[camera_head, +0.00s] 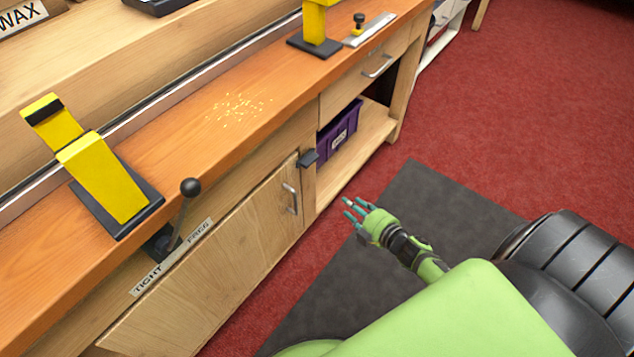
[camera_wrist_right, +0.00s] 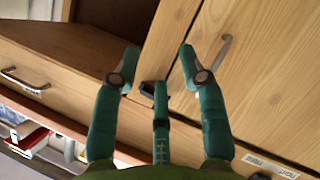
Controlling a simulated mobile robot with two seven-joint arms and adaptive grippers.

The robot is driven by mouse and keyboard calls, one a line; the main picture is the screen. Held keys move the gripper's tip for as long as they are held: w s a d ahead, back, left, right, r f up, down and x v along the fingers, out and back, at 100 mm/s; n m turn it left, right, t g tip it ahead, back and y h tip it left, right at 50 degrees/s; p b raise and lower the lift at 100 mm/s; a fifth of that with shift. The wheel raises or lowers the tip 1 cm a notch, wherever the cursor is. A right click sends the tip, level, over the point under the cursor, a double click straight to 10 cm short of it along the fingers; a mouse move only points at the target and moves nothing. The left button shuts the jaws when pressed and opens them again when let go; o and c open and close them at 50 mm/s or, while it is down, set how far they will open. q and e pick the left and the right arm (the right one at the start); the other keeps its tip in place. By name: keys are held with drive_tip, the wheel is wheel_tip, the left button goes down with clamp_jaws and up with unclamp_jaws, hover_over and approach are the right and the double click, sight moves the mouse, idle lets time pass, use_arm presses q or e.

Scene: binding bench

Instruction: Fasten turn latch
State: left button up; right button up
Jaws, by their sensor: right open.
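The turn latch (camera_head: 307,158) is a small dark grey block on the wooden post at the right edge of the cabinet door (camera_head: 240,240). I cannot tell whether it overlaps the door. In the right wrist view the latch (camera_wrist_right: 149,88) is a dark piece beside the door edge, partly hidden by a finger. My right gripper (camera_head: 352,205) is open and empty, in front of the bench, to the right of and below the latch in the head view. Its green fingers (camera_wrist_right: 158,75) point toward the post and appear apart from the latch. My left gripper is not in view.
A metal handle (camera_head: 290,197) sits on the door. A black-knobbed lever (camera_head: 183,205) stands by the TIGHT/FREE label (camera_head: 172,258). A purple bin (camera_head: 338,130) is on the open shelf. Yellow clamps (camera_head: 103,178) stand on the bench. The dark mat (camera_head: 400,230) is clear in front.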

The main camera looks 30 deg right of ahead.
drive_tip(key=w+r+n+t+y+b, duration=0.2)
drive_tip(key=w+r+n+y+b, duration=0.1)
drive_tip(key=w+r+n+b, duration=0.15)
drive_tip(key=n+y+b, duration=0.1)
drive_tip(key=n+y, duration=0.1)
drive_tip(key=n, duration=0.2)
approach(313, 161)
drive_tip(key=w, duration=0.2)
drive_tip(key=shift+n+y, duration=0.25)
drive_tip(key=shift+y, duration=0.05)
drive_tip(key=x, duration=0.5)
drive_tip(key=shift+w+a+f+b, duration=0.15)
drive_tip(key=shift+a+f+b, duration=0.1)
drive_tip(key=shift+b, duration=0.1)
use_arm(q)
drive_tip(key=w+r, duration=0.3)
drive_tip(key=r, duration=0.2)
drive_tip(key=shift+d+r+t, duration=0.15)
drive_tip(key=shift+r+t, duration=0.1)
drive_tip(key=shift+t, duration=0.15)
use_arm(e)
drive_tip(key=shift+w+a, duration=0.25)
drive_tip(key=shift+w, duration=0.35)
clamp_jaws()
